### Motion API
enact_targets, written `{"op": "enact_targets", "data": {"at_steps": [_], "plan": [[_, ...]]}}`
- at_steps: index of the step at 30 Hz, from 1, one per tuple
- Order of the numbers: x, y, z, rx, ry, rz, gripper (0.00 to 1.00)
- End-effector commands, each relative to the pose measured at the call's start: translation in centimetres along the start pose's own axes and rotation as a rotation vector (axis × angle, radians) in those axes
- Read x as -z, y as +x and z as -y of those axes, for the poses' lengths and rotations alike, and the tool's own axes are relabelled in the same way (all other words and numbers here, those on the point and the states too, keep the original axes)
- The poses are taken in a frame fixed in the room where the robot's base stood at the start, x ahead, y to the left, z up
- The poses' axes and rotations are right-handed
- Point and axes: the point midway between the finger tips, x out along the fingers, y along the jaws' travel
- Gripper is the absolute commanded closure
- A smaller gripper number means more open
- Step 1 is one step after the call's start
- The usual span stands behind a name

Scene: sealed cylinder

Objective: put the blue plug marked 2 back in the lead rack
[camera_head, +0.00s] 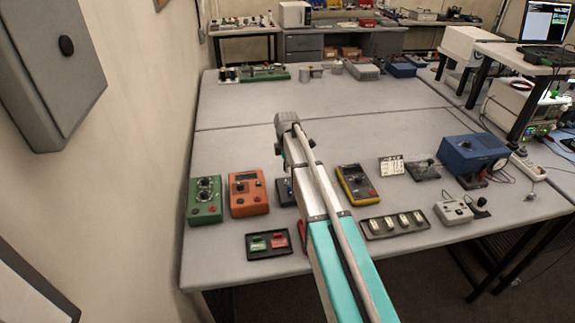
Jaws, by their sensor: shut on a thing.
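My arm reaches from the bottom centre over the table and hides much of the middle. I cannot make out my gripper's fingers. No blue plug marked 2 can be read. A small dark unit with a bit of blue (286,190) shows left of my arm, partly hidden by it. A black tray (253,252) with a green and a red piece lies at the front left. A black strip (372,232) with several pale pieces lies right of my arm. I cannot tell which of these, if either, is the lead rack.
A green meter (205,197) and an orange meter (248,193) stand on the left. A yellow meter (356,184), a blue box (473,153) and a grey box (453,212) are on the right. A wall cabinet (55,65) juts out upper left.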

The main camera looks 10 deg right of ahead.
Motion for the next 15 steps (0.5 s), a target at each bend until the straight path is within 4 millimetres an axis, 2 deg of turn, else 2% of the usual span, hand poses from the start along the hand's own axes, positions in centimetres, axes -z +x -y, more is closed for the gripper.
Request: {"op": "enact_targets", "data": {"at_steps": [4,15], "plan": [[-0.14,0.01,-0.63,0.0,0.001,0.0,1.0],[-0.11,0.02,-0.67,0.0,0.0,0.0,1.0]]}}
